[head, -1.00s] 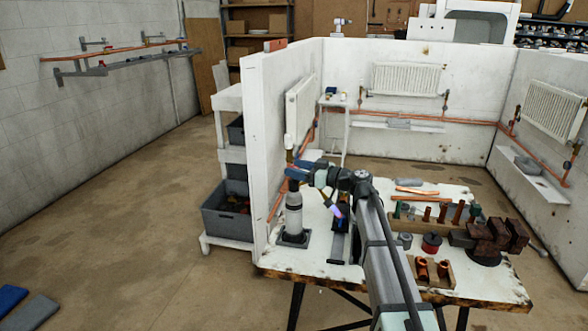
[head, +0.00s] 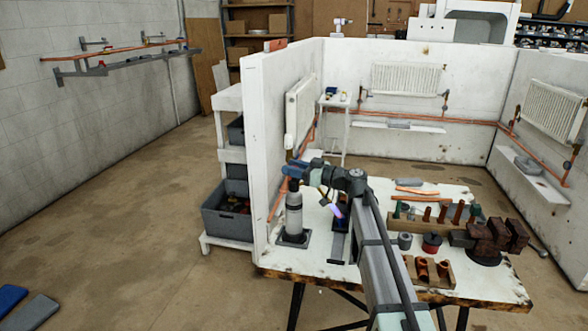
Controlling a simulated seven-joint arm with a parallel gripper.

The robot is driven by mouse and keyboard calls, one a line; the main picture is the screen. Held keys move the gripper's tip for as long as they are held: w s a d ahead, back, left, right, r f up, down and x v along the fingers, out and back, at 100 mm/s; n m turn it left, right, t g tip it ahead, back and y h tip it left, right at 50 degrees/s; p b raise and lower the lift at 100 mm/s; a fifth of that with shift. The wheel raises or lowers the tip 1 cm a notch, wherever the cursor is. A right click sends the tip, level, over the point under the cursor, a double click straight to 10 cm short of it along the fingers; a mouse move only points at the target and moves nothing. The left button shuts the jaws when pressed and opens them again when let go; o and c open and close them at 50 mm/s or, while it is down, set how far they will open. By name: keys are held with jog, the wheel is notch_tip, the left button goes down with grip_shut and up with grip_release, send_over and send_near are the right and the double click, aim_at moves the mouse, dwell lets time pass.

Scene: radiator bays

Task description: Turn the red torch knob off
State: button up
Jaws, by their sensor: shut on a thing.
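The torch is a grey canister (head: 293,218) standing upright in a dark square base on the workbench, close to the white partition wall. A purple-blue glow (head: 338,209) shows just to the right of the canister, like a flame. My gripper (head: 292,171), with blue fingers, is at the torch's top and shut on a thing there. The red knob itself is hidden behind the gripper, and the fingertips are too small to make out clearly.
The workbench (head: 385,285) also holds copper pipes, a wooden block with copper fittings (head: 432,272), a red-and-black round item (head: 432,243) and a dark vise (head: 490,240). The white partition wall (head: 262,150) stands close left of the torch.

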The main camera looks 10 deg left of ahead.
jog(key=shift+s+m+t, duration=0.1)
jog(key=shift+m+t, duration=0.3)
jog(key=shift+t, duration=0.2)
jog(key=shift+c, duration=0.3)
jog(key=shift+m+t+h, duration=0.3)
jog(key=shift+t, duration=0.1)
jog(key=m+t+h, duration=0.1)
jog(key=m+t, duration=0.1)
jog(key=t, duration=0.1)
jog(key=shift+s+h, duration=0.15)
jog(key=shift+h, duration=0.25)
jog(key=m+t+h, duration=0.2)
jog(key=m+t, duration=0.1)
jog(key=shift+w+t, duration=0.2)
jog(key=shift+t, duration=0.1)
jog(key=shift+m+t+h, duration=0.3)
jog(key=shift+h, duration=0.3)
jog(key=shift+f+m+t+h, duration=0.25)
jog(key=shift+m+t+h, duration=0.55)
jog(key=shift+h, duration=0.4)
jog(key=shift+r+m+t+h, duration=0.2)
jog(key=shift+m+t+h, duration=0.1)
jog(key=shift+m, duration=0.1)
jog(key=o, duration=0.9)
